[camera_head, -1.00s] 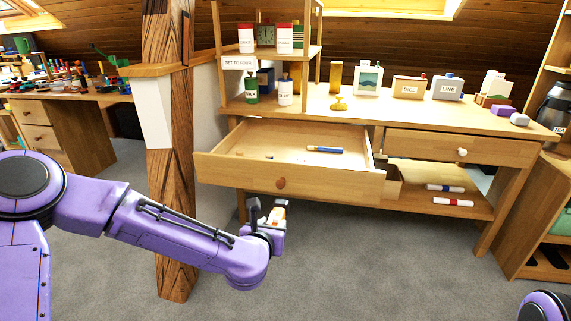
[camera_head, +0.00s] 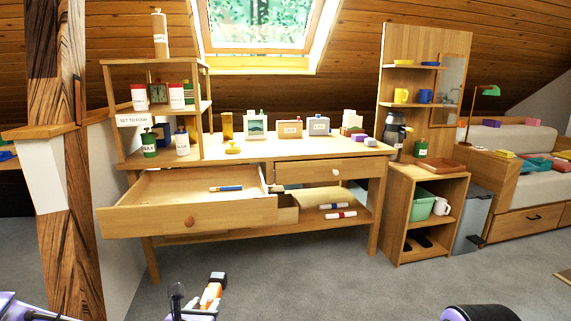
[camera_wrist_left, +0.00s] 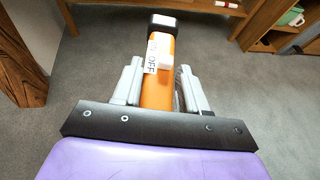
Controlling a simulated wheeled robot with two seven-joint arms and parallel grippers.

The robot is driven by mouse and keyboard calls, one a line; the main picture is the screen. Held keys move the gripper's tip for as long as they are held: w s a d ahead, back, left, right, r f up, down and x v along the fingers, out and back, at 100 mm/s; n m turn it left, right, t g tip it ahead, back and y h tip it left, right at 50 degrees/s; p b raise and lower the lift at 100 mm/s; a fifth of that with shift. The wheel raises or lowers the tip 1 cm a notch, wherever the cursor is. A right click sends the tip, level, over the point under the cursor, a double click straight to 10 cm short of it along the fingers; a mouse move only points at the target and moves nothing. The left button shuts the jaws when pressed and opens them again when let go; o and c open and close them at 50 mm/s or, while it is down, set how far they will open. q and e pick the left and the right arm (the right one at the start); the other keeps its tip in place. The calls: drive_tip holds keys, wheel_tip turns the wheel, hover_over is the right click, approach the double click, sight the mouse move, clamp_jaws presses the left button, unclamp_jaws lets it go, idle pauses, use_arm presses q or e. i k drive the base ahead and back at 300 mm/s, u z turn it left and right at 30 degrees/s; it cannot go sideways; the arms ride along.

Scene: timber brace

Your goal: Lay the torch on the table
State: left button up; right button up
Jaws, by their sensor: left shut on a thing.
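The torch (camera_head: 213,290) is orange with a black end and a white part. In the left wrist view the torch (camera_wrist_left: 158,88) has a label reading OFF and points away from me. My left gripper (camera_head: 194,304) is shut on it; the grey fingers (camera_wrist_left: 160,92) lie on both sides of it. It is held in the air over the grey floor, in front of and apart from the wooden table (camera_head: 345,150). My right gripper is out of view.
The table's left drawer (camera_head: 190,222) is pulled out, with a blue pen (camera_head: 226,189) inside. A shelf unit (camera_head: 115,103) stands on the table's left. The front right tabletop has bare room. A timber post (camera_head: 62,190) stands left.

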sight(287, 148)
drive_tip(key=z, duration=0.65)
drive_tip(key=i, duration=0.95)
drive_tip(key=z, duration=0.45)
drive_tip(key=i, duration=0.95)
drive_tip(key=u, duration=0.4)
